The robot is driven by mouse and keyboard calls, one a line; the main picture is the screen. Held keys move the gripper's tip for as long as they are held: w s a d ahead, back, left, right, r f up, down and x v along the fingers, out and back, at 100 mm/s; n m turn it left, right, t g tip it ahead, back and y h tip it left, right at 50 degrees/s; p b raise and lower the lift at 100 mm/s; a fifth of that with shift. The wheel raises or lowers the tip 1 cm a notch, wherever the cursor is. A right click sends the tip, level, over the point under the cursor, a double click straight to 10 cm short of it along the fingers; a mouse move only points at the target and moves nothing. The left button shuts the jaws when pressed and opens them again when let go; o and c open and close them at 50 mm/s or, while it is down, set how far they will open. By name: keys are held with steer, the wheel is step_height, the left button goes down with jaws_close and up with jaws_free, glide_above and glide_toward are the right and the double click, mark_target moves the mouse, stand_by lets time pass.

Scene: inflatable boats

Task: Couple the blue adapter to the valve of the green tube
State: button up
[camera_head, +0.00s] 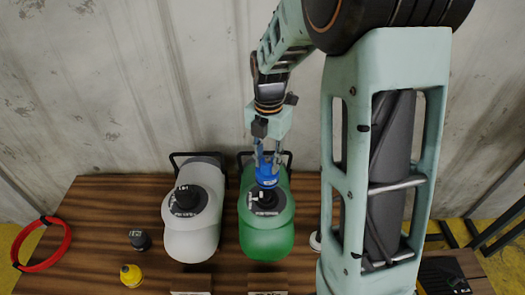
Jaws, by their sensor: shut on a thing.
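The green tube (267,235) lies on the wooden table, right of the grey tube. Its black valve (265,201) is on its upper side. My gripper (267,168) points down above the green tube and is shut on the blue adapter (267,181). The adapter is upright, directly over the valve. Its lower end meets the top of the valve in this view; I cannot tell whether it is seated or just above it.
A grey tube (192,240) with a black valve (187,200) lies to the left. A black cap (139,240), a yellow fitting (131,276) and a red ring (64,249) are further left. A dark device (445,277) is at the right. The wall is close behind.

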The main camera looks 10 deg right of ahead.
mark_target(267, 173)
steer(key=shift+f+b, duration=1.85)
steer(key=shift+f, duration=0.6)
steer(key=shift+f, duration=0.1)
steer(key=shift+f+b, duration=0.9)
steer(key=shift+f, duration=0.25)
steer(key=shift+f, duration=0.15)
steer(key=shift+f, duration=0.3)
steer(key=shift+f+b, duration=0.8)
steer(key=shift+b, duration=0.05)
steer(key=shift+m, duration=1.9)
